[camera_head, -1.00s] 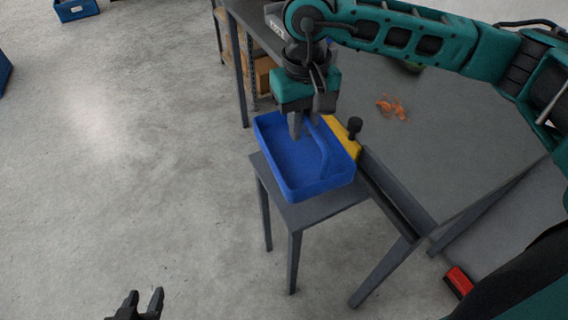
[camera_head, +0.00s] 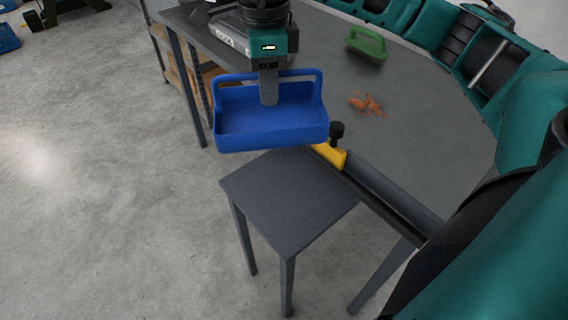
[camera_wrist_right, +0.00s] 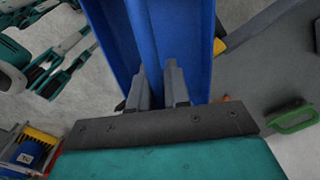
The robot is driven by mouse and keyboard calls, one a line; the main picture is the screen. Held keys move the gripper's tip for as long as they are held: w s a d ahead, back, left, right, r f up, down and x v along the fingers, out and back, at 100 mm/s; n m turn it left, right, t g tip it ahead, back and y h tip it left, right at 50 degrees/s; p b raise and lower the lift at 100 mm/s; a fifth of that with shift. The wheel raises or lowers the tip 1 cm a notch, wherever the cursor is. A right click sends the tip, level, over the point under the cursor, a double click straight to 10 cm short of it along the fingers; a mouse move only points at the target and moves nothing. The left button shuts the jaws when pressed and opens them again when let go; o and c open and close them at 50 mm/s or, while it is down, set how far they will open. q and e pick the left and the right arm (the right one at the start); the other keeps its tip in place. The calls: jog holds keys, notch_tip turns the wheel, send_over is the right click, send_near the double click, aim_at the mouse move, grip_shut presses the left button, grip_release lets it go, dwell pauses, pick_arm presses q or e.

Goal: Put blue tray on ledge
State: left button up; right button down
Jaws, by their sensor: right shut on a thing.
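The blue tray (camera_head: 270,127) hangs in the air in the head view, above the back edge of a small grey side stand (camera_head: 285,198). The stand's top is bare. I cannot tell from the frames which surface is the ledge. My left gripper is out of the head view.
A large grey table (camera_head: 420,130) adjoins the stand. On it lie orange scraps (camera_head: 366,104) and a green-handled tool (camera_head: 367,44). A yellow block (camera_head: 329,154) with a black knob (camera_head: 336,132) sits at the table's edge by the stand. Concrete floor lies open at left.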

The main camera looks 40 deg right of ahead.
notch_tip(320, 180, up, 3)
jog(key=d+m, duration=0.2)
jog(key=m, duration=0.5)
jog(key=m+b, duration=0.2)
jog(key=m, duration=0.3)
send_over(284, 118)
notch_tip(284, 118, down, 6)
jog(key=shift+f, duration=0.1)
notch_tip(284, 118, down, 20)
jog(key=shift+f+b, duration=0.15)
jog(key=shift+b, duration=0.8)
jog(key=shift+w+f, duration=0.1)
jog(key=shift+f, duration=0.15)
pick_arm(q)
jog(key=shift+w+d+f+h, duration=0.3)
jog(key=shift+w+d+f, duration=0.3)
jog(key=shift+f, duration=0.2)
